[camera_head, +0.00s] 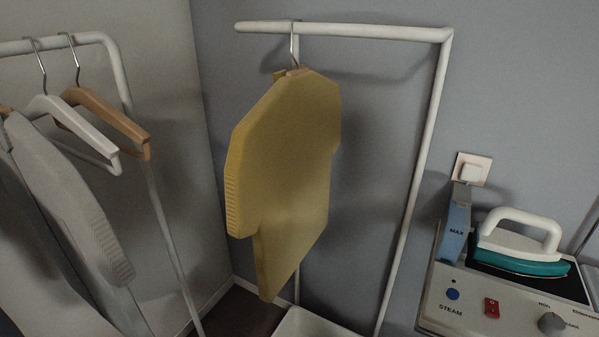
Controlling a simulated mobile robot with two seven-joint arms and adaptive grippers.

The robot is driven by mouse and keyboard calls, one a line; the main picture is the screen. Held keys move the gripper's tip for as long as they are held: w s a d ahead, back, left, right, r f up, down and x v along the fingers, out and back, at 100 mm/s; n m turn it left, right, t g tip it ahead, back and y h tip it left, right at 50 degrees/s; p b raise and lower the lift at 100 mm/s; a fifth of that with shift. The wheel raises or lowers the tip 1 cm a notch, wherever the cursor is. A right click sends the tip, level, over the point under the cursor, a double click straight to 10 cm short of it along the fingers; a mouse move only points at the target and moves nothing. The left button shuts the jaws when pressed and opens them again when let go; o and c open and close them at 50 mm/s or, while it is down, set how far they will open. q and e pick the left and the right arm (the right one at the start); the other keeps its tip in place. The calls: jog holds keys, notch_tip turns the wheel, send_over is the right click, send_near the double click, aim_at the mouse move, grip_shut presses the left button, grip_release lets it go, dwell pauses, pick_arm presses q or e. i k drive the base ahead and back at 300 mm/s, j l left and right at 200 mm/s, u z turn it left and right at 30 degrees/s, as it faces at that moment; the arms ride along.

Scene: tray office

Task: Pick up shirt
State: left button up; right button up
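A yellow shirt (285,165) hangs on a hanger (294,50) from the top bar of a white rack (350,31) near the middle of the head view. The hanger's metal hook is over the bar, and the shirt hangs turned partly sideways. A grey shirt (65,195) hangs at the left, cut off by the picture's edge. Neither of my grippers is in view.
A second white rack (115,65) at the left carries a white hanger (75,125) and a wooden hanger (110,120), both bare. At the lower right stands a steam station (470,305) with a teal iron (520,262). A white bin (310,325) shows below the yellow shirt.

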aim_at(277, 170)
jog(key=k+l+u, duration=0.2)
jog(key=k, duration=0.35)
jog(key=u, duration=1.3)
jog(key=z, duration=1.4)
